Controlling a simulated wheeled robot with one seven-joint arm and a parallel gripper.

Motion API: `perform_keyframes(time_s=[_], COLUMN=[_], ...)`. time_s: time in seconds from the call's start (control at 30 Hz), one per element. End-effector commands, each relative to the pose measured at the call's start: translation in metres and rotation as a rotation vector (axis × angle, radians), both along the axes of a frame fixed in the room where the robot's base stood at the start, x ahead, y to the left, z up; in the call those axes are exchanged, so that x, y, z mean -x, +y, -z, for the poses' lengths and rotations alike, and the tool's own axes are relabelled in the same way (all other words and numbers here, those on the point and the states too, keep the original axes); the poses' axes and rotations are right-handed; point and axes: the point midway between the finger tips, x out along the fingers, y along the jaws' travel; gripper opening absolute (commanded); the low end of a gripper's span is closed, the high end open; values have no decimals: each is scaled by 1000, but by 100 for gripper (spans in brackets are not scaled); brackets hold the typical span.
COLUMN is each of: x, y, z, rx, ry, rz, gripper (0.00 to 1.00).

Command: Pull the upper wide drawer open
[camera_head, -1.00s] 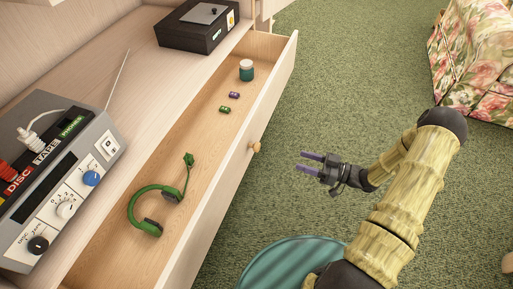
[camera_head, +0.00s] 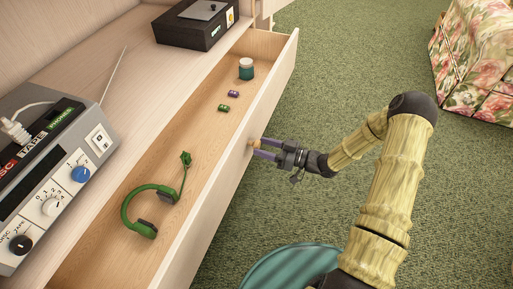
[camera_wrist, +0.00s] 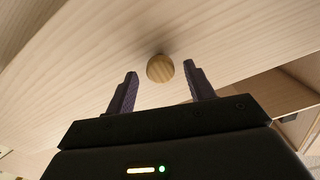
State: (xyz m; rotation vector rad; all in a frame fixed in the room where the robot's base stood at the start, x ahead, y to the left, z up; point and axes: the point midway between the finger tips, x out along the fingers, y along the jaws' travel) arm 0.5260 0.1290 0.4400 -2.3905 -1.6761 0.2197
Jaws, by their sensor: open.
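The wide drawer (camera_head: 228,160) stands pulled out from the pale wood cabinet, its inside showing. In it lie green headphones (camera_head: 150,205), a green and a purple small item, and a teal jar (camera_head: 246,69) with a white lid. Its round wooden knob (camera_wrist: 160,68) sits on the front panel and shows between my fingers in the wrist view. My gripper (camera_head: 260,149) is open, its purple fingertips at the knob, one on either side. In the wrist view my gripper (camera_wrist: 162,92) shows gaps between both fingers and the knob.
A grey audio unit (camera_head: 62,165) and a black box (camera_head: 197,24) stand on the cabinet top. A teal round object (camera_head: 290,268) is on the floor near my arm. A floral armchair (camera_head: 475,60) is at the right. Green carpet is free in front of the drawer.

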Motion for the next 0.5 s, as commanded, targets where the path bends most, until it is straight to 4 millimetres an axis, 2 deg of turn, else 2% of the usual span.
perform_keyframes(time_s=[0.1, 0.2, 0.5], x=[-6, -9, -10], y=[17, 25, 28], z=[2, 2, 0], rx=[0, 1, 1], ry=[-1, 0, 1], rz=[-1, -1, 1], gripper=[53, 53, 53])
